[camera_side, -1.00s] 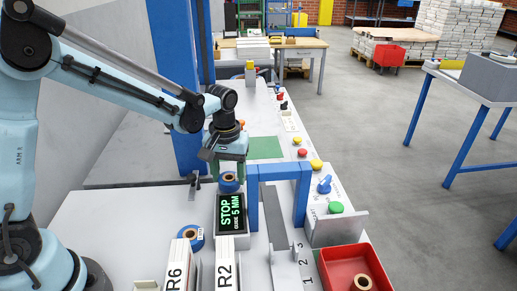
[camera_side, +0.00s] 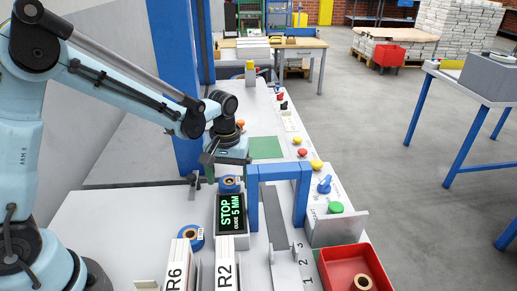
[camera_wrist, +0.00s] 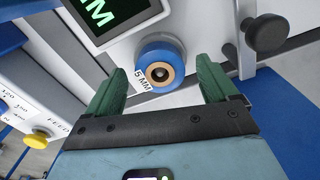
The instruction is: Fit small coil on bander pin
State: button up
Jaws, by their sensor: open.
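The small blue coil (camera_wrist: 150,52) with a tan core faces me in the wrist view, against the bander's front beside the "5 MM" label. A dark round shape, apparently the pin's end (camera_wrist: 160,73), shows inside its core. In the side view the coil (camera_side: 229,185) sits just above the STOP display. My gripper (camera_wrist: 160,60) is open, its two green fingers apart on either side of the coil with gaps visible. In the side view my gripper (camera_side: 226,164) is just above and behind the coil; its fingertips are mostly hidden there.
The display (camera_side: 231,214) reads "STOP" and "GUIDE 5 MM". Another blue coil (camera_side: 197,243) lies by the R6 block. A blue frame (camera_side: 281,173) stands close right. A red bin (camera_side: 339,270) holds a tan-cored roll. A dark knob (camera_wrist: 266,34) is near my right finger.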

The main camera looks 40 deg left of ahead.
notch_tip(320, 180, up, 19)
dwell(1.5)
jog(key=s+a+f+m+t, duration=0.1)
jog(key=s+f+m+t, duration=0.5)
jog(key=s, duration=0.5)
jog(key=shift+s+a+f+t, duration=0.4)
jog(key=shift+f+t, duration=0.2)
jog(key=shift+f, duration=0.3)
